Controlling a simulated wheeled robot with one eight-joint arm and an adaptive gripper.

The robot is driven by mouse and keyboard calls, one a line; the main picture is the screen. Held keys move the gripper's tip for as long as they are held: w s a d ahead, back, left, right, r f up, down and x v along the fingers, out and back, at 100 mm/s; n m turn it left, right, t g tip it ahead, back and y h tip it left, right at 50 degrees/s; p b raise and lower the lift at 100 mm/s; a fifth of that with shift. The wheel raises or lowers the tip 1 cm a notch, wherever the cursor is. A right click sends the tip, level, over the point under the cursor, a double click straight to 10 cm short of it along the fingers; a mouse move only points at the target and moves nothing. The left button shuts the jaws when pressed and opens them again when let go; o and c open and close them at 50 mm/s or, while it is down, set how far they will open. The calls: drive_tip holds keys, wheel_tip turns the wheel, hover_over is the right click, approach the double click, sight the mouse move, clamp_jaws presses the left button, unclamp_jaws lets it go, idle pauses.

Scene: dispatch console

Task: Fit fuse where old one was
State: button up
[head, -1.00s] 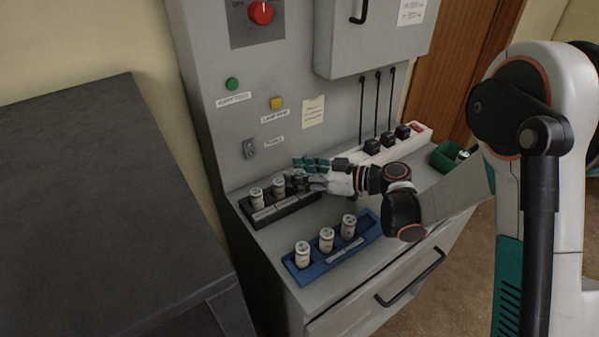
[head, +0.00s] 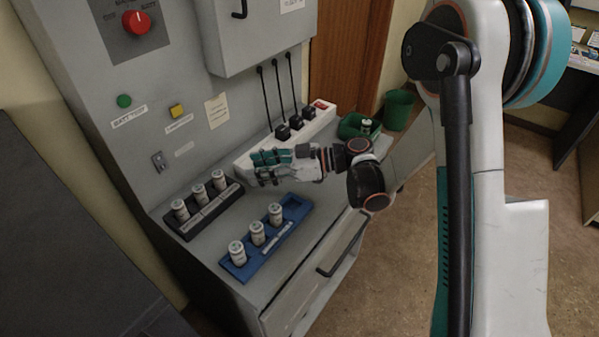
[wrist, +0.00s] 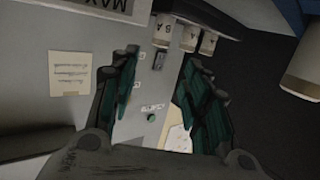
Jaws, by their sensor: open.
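The black fuse holder (head: 207,217) on the console ledge has three upright white fuses (head: 200,195) in a row. In front of it, the blue rack (head: 262,262) carries three white fuses (head: 257,233), with a free place at its right end. Another white fuse (head: 366,126) stands in the green bin (head: 352,123) at the right. My gripper (head: 262,167) is open and empty, right of the holder and above the ledge. The wrist view shows the holder's fuses (wrist: 188,36) beyond the fingers and one fuse (wrist: 302,78) large at the right edge.
A white power strip (head: 246,161) with black plugs (head: 295,122) runs along the panel behind my gripper. The panel carries a red knob (head: 137,22), a green button (head: 124,101) and a yellow button (head: 177,111). A drawer handle (head: 342,246) sticks out in front.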

drive_tip(key=shift+r, duration=0.1)
drive_tip(key=s+d+r+m+t+h, duration=0.2)
drive_tip(key=s+d+r+m+h, duration=0.2)
drive_tip(key=s+d+m+h, duration=0.3)
drive_tip(key=s+d+r+m+t+h, duration=0.3)
drive_tip(key=s+d+r+m+h, duration=0.2)
drive_tip(key=s+d, duration=1)
drive_tip(key=d+m+h, duration=0.3)
drive_tip(key=m, duration=0.1)
drive_tip(key=shift+m+h, duration=0.3)
